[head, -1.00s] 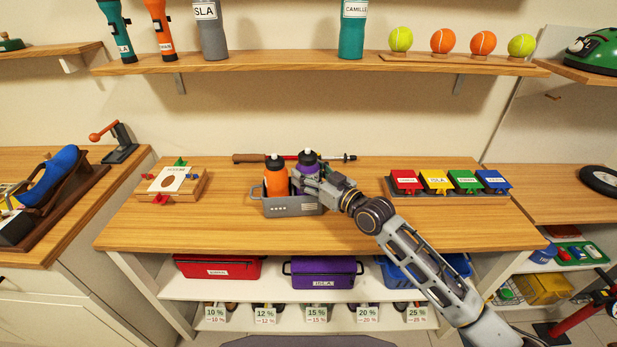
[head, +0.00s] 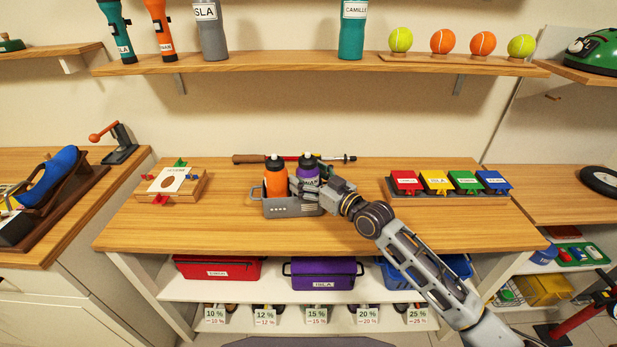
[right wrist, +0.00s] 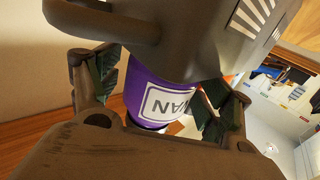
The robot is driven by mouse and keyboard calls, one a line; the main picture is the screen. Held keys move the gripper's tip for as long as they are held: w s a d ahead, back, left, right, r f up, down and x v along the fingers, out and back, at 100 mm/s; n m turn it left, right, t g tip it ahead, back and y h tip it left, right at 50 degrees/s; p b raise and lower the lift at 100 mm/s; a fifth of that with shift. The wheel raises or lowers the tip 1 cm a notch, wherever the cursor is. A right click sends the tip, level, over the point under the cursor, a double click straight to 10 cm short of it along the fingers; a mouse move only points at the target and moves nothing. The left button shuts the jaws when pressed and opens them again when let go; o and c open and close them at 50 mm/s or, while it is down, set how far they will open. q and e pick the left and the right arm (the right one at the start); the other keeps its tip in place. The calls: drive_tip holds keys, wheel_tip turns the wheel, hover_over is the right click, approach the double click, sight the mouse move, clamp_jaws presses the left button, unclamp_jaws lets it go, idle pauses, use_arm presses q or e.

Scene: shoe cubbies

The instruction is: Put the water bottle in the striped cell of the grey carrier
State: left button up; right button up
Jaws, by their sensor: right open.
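The purple water bottle (head: 308,171) with a black cap stands in the right part of the grey carrier (head: 292,209). An orange bottle (head: 276,180) stands in the carrier to its left. My right gripper (head: 301,188) is open at the carrier's right side, in front of the purple bottle's lower body. In the right wrist view the purple bottle (right wrist: 150,95), with a white name label, lies between the spread fingers, and the carrier (right wrist: 195,35) covers part of it. My left gripper is out of view.
A wooden box with a picture (head: 172,182) sits at left, a rack of coloured boxes (head: 450,184) at right. The tabletop in front of the carrier is clear. A shelf (head: 300,63) runs above.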

sight(316, 181)
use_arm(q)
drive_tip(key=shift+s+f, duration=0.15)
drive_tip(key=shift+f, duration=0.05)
use_arm(e)
drive_tip(key=shift+r, duration=0.15)
drive_tip(key=shift+s+d, duration=0.45)
drive_tip(key=v, duration=0.3)
drive_tip(key=shift+s+d, duration=0.1)
drive_tip(key=shift+p+v, duration=0.3)
drive_tip(key=shift+v, duration=1.3)
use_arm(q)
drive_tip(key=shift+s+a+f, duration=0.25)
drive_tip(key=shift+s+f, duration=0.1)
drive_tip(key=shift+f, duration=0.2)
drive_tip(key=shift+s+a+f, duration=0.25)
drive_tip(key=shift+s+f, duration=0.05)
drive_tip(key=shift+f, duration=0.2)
use_arm(e)
drive_tip(key=v, duration=0.4)
drive_tip(key=shift+s, duration=0.15)
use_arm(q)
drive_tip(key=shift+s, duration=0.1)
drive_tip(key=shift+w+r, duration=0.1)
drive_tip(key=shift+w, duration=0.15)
